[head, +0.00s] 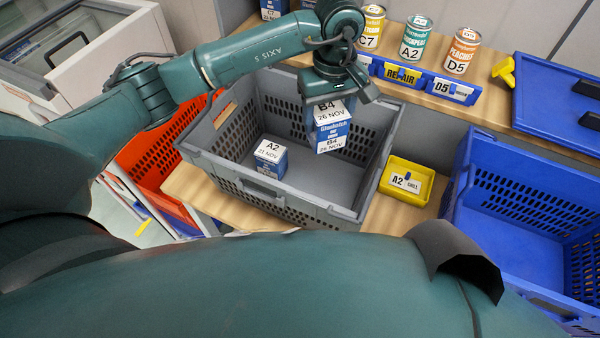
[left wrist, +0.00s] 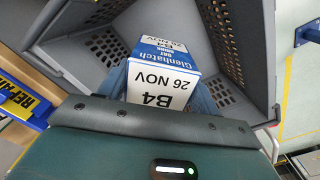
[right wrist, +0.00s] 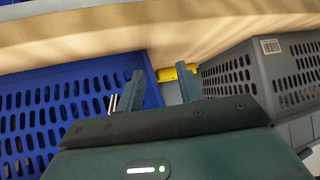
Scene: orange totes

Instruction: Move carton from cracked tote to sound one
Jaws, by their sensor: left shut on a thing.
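A white and blue carton marked B4, 26 NOV (head: 333,132) is held between the fingers of my left gripper (head: 338,98), over the grey tote (head: 230,172). In the left wrist view the carton (left wrist: 163,75) sits between the fingers, with the grey tote's walls around it. I cannot tell whether it touches the tote. A smaller carton marked A2, 21 NOV (head: 270,158) stands on the grey tote's floor. A blue tote (head: 520,207) is at the right, its visible floor bare. My right gripper (right wrist: 160,72) is open and empty. I cannot make out a crack.
A red-orange tote (head: 150,158) sits lower at the left. A yellow bin marked A2 (head: 406,181) stands between the grey and blue totes. Several cans (head: 414,42), blue label holders including REPAIR (head: 402,74), and a blue lid (head: 560,103) are on the back shelf.

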